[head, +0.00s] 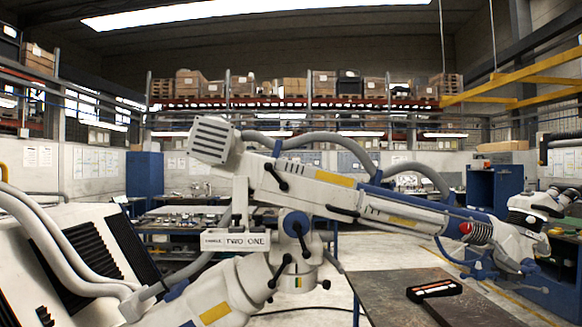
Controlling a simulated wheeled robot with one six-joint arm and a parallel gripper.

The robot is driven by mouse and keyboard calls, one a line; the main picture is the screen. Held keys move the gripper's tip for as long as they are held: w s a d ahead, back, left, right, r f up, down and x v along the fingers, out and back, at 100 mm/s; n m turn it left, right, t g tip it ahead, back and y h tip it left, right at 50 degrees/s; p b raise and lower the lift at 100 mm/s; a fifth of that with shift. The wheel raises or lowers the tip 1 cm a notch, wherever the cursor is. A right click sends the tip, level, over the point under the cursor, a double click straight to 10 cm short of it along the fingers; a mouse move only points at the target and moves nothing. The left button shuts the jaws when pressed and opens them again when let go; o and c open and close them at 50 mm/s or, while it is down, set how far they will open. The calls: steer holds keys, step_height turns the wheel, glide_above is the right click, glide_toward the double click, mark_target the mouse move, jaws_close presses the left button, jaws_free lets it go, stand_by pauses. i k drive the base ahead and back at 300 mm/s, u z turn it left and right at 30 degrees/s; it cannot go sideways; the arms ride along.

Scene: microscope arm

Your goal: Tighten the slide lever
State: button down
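A white jointed microscope arm (340,190) with yellow and blue patches spans the middle of the head view. It slopes down to the right to a microscope head (540,203) at the right edge. A black lever (277,176) sticks out of the upper beam, near its left end. More black levers show lower down, at the joint (300,234) and on the column below it (280,270). No label tells which one is the slide lever, and I cannot tell how tight any of them is. My gripper is not in view.
A dark table (400,300) at lower right holds a black tray (424,297) with an orange and white item. Grey hoses (60,240) and a black-grilled white housing (75,255) fill the left. Floor shows right.

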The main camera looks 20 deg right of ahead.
mark_target(268, 166)
steer(key=z, duration=0.85)
steer(key=i, duration=1.1)
steer(key=u, duration=0.25)
